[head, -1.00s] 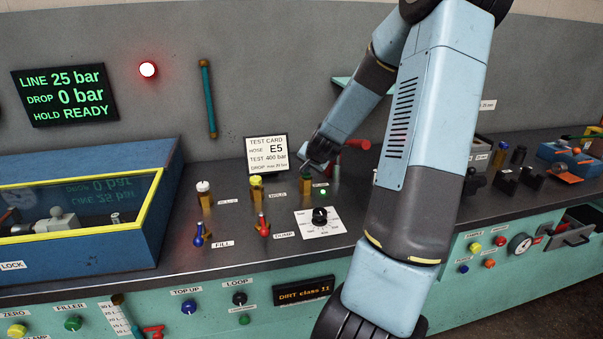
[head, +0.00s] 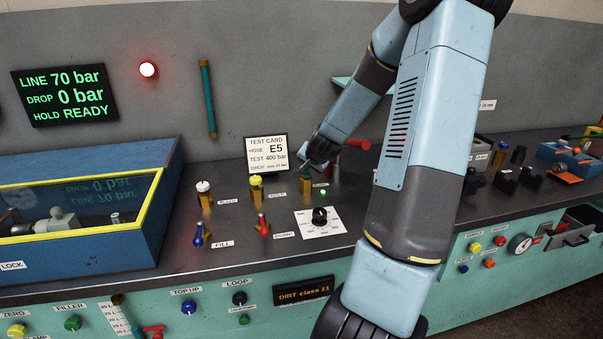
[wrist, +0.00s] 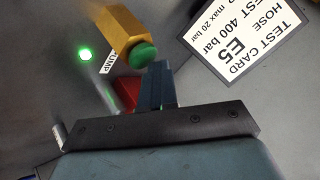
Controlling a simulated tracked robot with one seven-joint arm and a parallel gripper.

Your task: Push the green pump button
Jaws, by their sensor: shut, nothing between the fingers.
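The green pump button (head: 305,175) tops a brass post on the bench, just left of my arm. In the wrist view the green cap (wrist: 143,54) sits on its brass hex body, beside the "PUMP" label (wrist: 107,62). My gripper (head: 302,161) is shut and empty, right above the button. In the wrist view its fingertips (wrist: 157,68) are at the edge of the green cap; I cannot tell whether they press it. A green lamp (head: 323,192) beside the post is lit.
White-topped (head: 204,190) and yellow-topped (head: 257,185) posts stand to the left. A test card (head: 266,153) stands behind. A pressure dial (head: 320,216) and blue (head: 199,234) and red (head: 263,226) levers are in front. The display (head: 64,95) reads LINE 70 bar, DROP 0 bar, HOLD READY.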

